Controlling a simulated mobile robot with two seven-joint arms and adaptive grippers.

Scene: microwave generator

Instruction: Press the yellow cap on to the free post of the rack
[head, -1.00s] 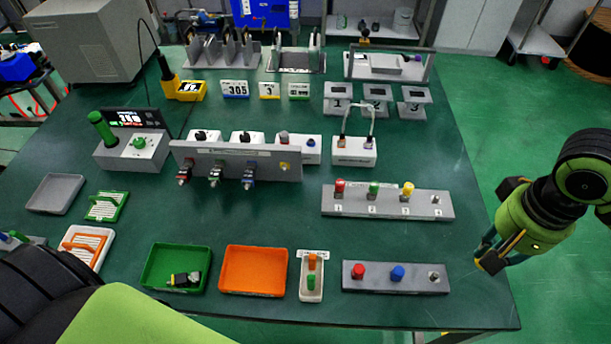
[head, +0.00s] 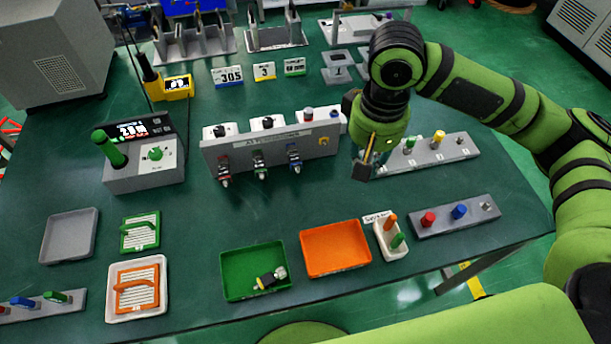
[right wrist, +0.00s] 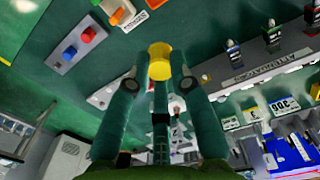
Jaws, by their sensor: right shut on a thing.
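My right gripper (head: 372,158) points down above the table, in front of the left end of the back rack. In the right wrist view its fingers (right wrist: 159,78) are shut on a yellow cap (right wrist: 160,62). The back rack (head: 463,152) carries a green cap (head: 410,145) and another yellow cap (head: 438,137), with a bare post (head: 460,141) at its right end. Its left end is hidden behind the gripper. The front rack (head: 440,226) carries a red cap (head: 428,219) and a blue cap (head: 459,211), with a bare post (head: 487,206) at right. My left gripper is not in view.
A grey upright panel with connectors (head: 275,155) stands just left of the right gripper. A small white tray (head: 384,240) with orange and green pegs, an orange tray (head: 335,248) and a green tray (head: 240,285) lie in front. The table between panel and trays is clear.

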